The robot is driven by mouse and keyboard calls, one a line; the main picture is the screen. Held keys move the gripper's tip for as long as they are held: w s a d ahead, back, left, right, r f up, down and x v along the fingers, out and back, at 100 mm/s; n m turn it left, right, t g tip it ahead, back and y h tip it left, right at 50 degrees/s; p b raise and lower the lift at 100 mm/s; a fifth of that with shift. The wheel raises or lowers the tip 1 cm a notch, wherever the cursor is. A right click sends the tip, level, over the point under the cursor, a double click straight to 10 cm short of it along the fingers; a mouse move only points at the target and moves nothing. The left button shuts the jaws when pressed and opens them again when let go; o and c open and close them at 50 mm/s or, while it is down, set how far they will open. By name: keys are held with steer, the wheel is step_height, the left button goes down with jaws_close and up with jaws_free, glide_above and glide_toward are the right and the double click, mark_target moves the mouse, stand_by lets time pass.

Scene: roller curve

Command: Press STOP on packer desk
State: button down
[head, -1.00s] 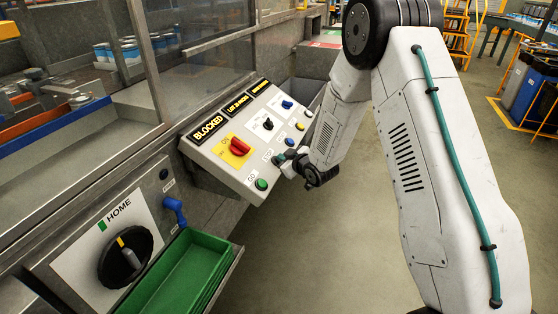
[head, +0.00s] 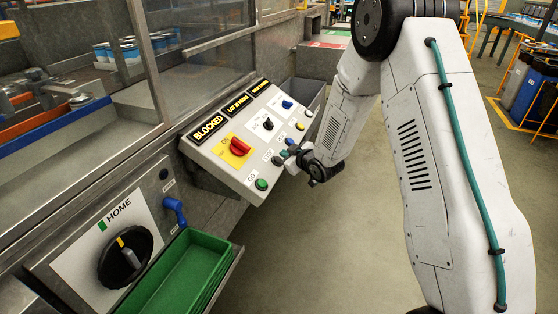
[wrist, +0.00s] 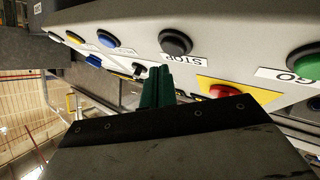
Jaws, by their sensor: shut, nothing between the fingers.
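The packer desk (head: 240,178) is a sloped grey panel left of my arm. Its dark STOP button (head: 277,160) is uncovered, and it shows in the wrist view (wrist: 175,42) above its upside-down STOP label (wrist: 184,61). I cannot tell whether it is pushed in. My gripper (head: 288,153) is close to the right of the STOP button in the head view. In the wrist view its teal fingers (wrist: 157,88) are shut and empty, below and left of the button, with a visible gap.
The green GO button (head: 261,184) is in front of STOP. A red knob on a yellow plate (head: 236,148), blue and yellow buttons and a lit BLOCKED display (head: 208,127) share the panel. A green tray (head: 180,268) is nearer. The floor right of the desk is free.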

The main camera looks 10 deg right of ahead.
steer(key=shift+s+d+r, duration=0.2)
steer(key=shift+d+r, duration=0.1)
steer(key=shift+r, duration=0.35)
steer(key=shift+s+d+r, duration=0.25)
steer(key=shift+d+r, duration=0.05)
steer(key=shift+r, duration=0.35)
steer(key=shift+s+d+r, duration=0.2)
steer(key=shift+d+r, duration=0.1)
steer(key=shift+r, duration=0.35)
steer(key=s+d+f+m+g+h, duration=0.2)
steer(key=s+d+f+g+h, duration=0.15)
steer(key=f, duration=0.25)
steer(key=s+d+r+m+g+h, duration=0.25)
steer(key=s+g, duration=0.25)
steer(key=s, duration=0.5)
steer(key=s+a+r+m+g, duration=0.1)
steer(key=s+r, duration=0.7)
steer(key=s, duration=0.3)
steer(key=s+a+r+m+g+y, duration=0.1)
steer(key=s+r, duration=0.6)
steer(key=s, duration=0.4)
steer(key=s+a+r+m+g, duration=0.1)
steer(key=s+r, duration=0.7)
steer(key=s, duration=0.3)
steer(key=shift+s+a+r+y, duration=0.3)
steer(key=shift+s+a, duration=0.05)
